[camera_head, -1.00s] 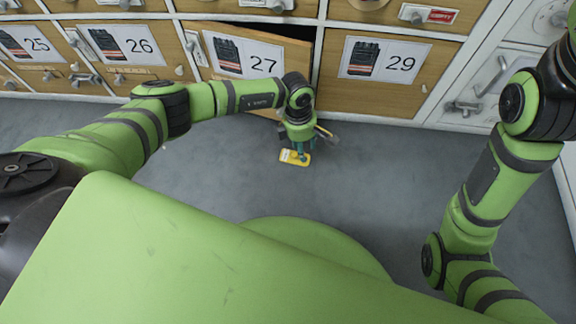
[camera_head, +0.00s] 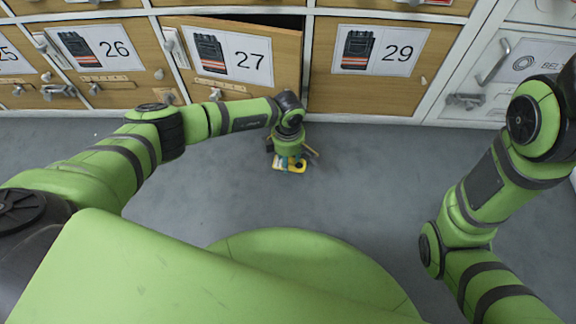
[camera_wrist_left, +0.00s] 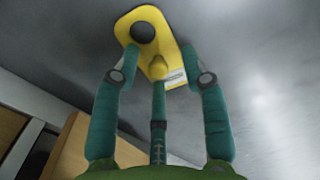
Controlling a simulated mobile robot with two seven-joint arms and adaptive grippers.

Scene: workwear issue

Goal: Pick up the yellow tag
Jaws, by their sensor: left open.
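The yellow tag (camera_head: 291,168) lies on the grey floor in front of the cabinets. In the left wrist view the tag (camera_wrist_left: 182,52) has a round dark hole at one end and a white label at one side. My left gripper (camera_head: 289,160) is above the tag, pointing down and partly hiding it. In the left wrist view its green fingers (camera_wrist_left: 163,72) are spread, with the tag at and between their tips. I cannot tell whether the fingers touch it. My right arm shows at the right, but its gripper is out of view.
Wooden lockers line the back, with doors numbered 26 (camera_head: 103,48), 27 (camera_head: 270,45) and 29 (camera_head: 405,85). Door 27 stands ajar, close behind my left arm. A white cabinet (camera_head: 480,85) stands at the right. The grey floor (camera_head: 365,190) around the tag is clear.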

